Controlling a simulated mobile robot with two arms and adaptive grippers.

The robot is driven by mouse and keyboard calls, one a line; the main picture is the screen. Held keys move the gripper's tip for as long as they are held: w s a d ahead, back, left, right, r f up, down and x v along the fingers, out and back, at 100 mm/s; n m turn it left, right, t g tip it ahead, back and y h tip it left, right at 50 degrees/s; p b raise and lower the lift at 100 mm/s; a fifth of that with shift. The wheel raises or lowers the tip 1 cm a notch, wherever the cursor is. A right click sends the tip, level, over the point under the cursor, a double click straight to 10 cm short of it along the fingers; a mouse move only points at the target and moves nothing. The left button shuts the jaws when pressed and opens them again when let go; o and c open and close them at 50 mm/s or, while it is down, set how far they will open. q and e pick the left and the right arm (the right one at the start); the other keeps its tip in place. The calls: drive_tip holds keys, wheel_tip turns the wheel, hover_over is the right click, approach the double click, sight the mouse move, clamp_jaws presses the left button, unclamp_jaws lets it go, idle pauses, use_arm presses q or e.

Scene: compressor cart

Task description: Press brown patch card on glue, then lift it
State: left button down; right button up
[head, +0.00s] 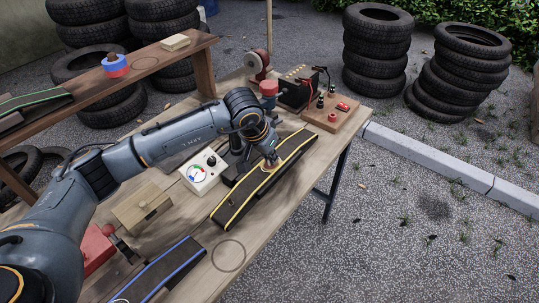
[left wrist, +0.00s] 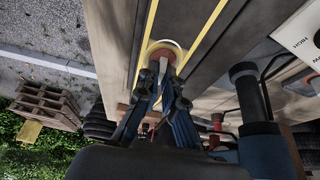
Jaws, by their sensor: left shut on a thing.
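A dark strip with yellow edges (head: 236,203) lies along the bench; it fills the upper middle of the left wrist view (left wrist: 180,22). A pale round glue spot (left wrist: 152,44) shows on it as a ring around the brown patch card (left wrist: 166,56). My left gripper (head: 272,162) is over the strip, fingers pointing down, shut on the patch card. In the left wrist view its fingertips (left wrist: 164,66) pinch the card. The card is over the glue spot; whether it touches is hard to tell. My right gripper is in neither view.
A white gauge box (head: 201,176) and a wooden box (head: 142,207) stand left of the strip. A blue-edged strip (head: 165,272) and a drawn circle (head: 228,256) are nearer. A black battery (head: 296,92) and a wooden switch board (head: 346,122) are behind. A raised shelf (head: 185,58) runs along the left.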

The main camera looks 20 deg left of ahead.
use_arm(q)
drive_tip(key=shift+r+p, duration=1.75)
drive_tip(key=shift+r, duration=2.15)
